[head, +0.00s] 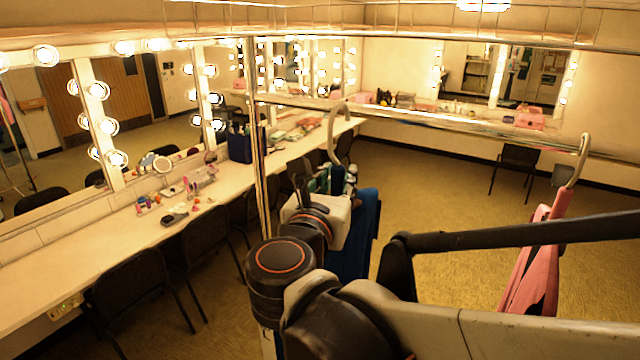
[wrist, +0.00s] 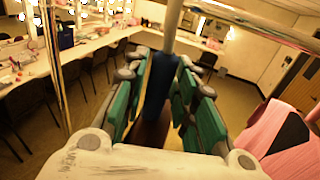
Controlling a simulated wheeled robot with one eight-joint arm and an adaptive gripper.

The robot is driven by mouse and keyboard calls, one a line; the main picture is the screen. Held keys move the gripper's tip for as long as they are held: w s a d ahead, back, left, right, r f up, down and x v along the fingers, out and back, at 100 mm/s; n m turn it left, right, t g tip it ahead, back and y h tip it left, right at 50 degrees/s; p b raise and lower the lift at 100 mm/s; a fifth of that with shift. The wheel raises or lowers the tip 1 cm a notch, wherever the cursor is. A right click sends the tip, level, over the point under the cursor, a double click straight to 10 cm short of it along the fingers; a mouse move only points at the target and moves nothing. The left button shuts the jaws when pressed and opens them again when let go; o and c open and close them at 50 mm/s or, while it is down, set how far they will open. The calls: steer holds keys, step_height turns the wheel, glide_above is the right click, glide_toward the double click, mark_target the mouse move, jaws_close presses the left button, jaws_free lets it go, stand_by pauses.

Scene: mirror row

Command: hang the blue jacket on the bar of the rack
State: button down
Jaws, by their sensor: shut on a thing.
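The blue jacket (head: 360,235) hangs below my gripper (head: 332,178) in the head view, partly hidden behind my arm. In the wrist view the blue jacket (wrist: 160,85) shows between the green finger pads of my gripper (wrist: 165,95), which is shut on it near the hanger's neck. The hanger's pale hook (head: 334,135) rises from the gripper, upright. Its curved top overlaps the rack's bar (head: 430,119) in the head view; I cannot tell whether it rests over the bar or stands beside it. The bar (wrist: 265,24) also crosses the top right of the wrist view.
A pink garment (head: 535,255) hangs from a hook at the bar's right; it also shows in the wrist view (wrist: 265,135). The rack's upright post (head: 259,165) stands left of my gripper. A counter (head: 110,230) with chairs and lit mirrors runs along the left.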

steer(key=shift+w+d+f+b, duration=0.65)
steer(key=shift+w+d, duration=1.4)
steer(key=shift+w, duration=0.8)
steer(key=shift+w+d+f+b, duration=0.5)
steer(key=shift+w+d+b, duration=0.35)
steer(key=shift+w+d, duration=1.65)
steer(key=shift+w+d+f+b, duration=0.65)
steer(key=shift+w+d, duration=0.95)
steer(key=shift+w, duration=1.65)
steer(key=c, duration=1.2)
jaws_free()
steer(key=shift+r, duration=0.1)
steer(key=o, duration=0.4)
steer(key=shift+s, duration=0.15)
